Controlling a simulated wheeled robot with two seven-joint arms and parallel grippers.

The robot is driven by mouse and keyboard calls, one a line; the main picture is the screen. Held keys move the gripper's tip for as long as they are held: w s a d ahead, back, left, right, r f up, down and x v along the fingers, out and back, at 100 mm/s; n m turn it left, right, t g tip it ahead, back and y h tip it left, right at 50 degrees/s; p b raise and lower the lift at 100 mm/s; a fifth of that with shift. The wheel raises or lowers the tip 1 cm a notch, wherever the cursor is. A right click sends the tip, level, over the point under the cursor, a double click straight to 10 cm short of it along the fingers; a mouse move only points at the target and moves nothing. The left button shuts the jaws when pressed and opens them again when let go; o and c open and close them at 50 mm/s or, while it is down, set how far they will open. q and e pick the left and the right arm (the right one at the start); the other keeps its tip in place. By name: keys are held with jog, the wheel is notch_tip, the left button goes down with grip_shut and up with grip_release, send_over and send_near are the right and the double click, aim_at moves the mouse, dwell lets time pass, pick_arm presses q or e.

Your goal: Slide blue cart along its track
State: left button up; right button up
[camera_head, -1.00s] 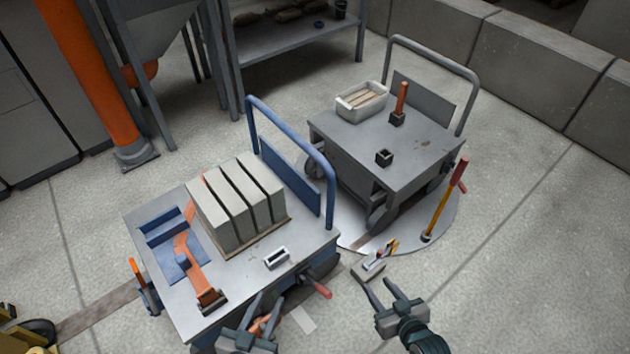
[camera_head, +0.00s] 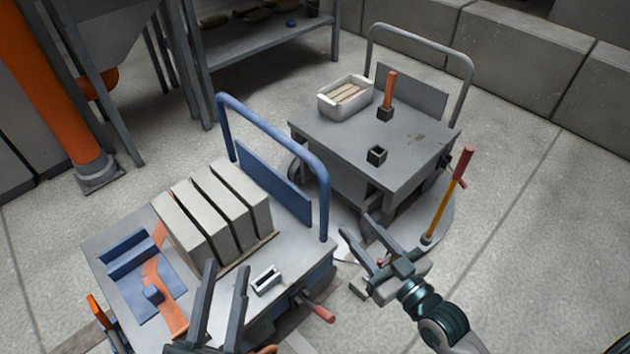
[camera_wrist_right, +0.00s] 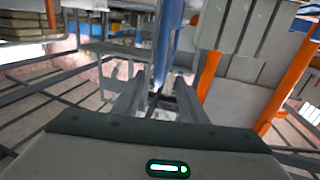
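The blue cart (camera_head: 300,252) stands at lower left in the head view, with a blue push handle (camera_head: 272,125) at its far right end. It carries several grey blocks (camera_head: 215,212), an orange lever (camera_head: 165,290) and a small socket (camera_head: 266,280). A dark floor strip (camera_head: 92,338) shows at its lower left. My left gripper (camera_head: 226,266) is open, its fingers upright in front of the cart's near edge. My right gripper (camera_head: 356,229) is open and empty, right of the blue handle. In the right wrist view, a blue post (camera_wrist_right: 163,45) shows beyond the open fingers (camera_wrist_right: 158,92).
A grey cart (camera_head: 400,145) with a white bin (camera_head: 345,98) stands on a round floor plate behind my right gripper. A yellow lever with red grip (camera_head: 447,205) rises beside it. A red-tipped handle (camera_head: 318,311) sticks out from the blue cart. Floor at right is clear.

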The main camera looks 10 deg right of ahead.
aim_at(329, 196)
jog(key=shift+w, duration=0.2)
